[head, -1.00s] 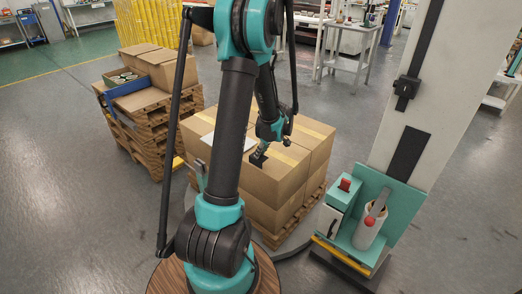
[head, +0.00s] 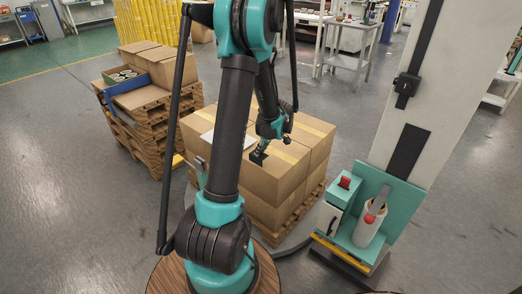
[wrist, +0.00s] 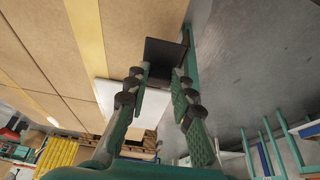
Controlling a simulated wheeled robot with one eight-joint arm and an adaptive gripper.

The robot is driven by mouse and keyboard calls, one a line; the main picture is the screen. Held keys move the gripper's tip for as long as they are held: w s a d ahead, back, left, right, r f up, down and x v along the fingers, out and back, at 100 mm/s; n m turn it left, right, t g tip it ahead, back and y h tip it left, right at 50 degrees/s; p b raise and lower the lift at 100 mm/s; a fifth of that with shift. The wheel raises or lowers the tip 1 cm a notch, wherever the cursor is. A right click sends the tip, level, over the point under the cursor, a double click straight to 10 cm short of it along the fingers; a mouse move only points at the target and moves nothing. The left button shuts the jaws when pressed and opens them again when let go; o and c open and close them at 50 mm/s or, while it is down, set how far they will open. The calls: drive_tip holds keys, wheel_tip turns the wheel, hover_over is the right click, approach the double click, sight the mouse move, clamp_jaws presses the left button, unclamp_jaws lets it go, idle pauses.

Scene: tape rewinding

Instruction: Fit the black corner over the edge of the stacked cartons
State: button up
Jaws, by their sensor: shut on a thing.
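Stacked brown cartons (head: 300,178) with yellow tape stand on a pallet at the middle of the head view. Their tops also show in the wrist view (wrist: 140,20). The black corner (head: 258,157) is at the near top edge of the cartons, and in the wrist view (wrist: 164,54) it lies just past my fingertips. Its flat face is over the carton top and its fold is near the edge. I cannot tell if it touches the cartons. My gripper (head: 261,147) is shut on the corner. The fingers also show in the wrist view (wrist: 160,76).
A white sheet (head: 208,138) lies on the carton top, partly behind my arm. A teal machine base (head: 350,228) with a white roll and tall mast (head: 410,95) stands at the right. Another loaded pallet (head: 150,130) is at the left. Grey floor (head: 80,200) is clear around.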

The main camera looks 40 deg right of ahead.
sight(261, 155)
drive_tip(key=shift+f, duration=0.15)
drive_tip(key=shift+f, duration=1.7)
drive_tip(key=shift+f, duration=0.65)
drive_tip(key=o, duration=1.4)
drive_tip(key=shift+r, duration=0.1)
drive_tip(key=shift+r, duration=3.9)
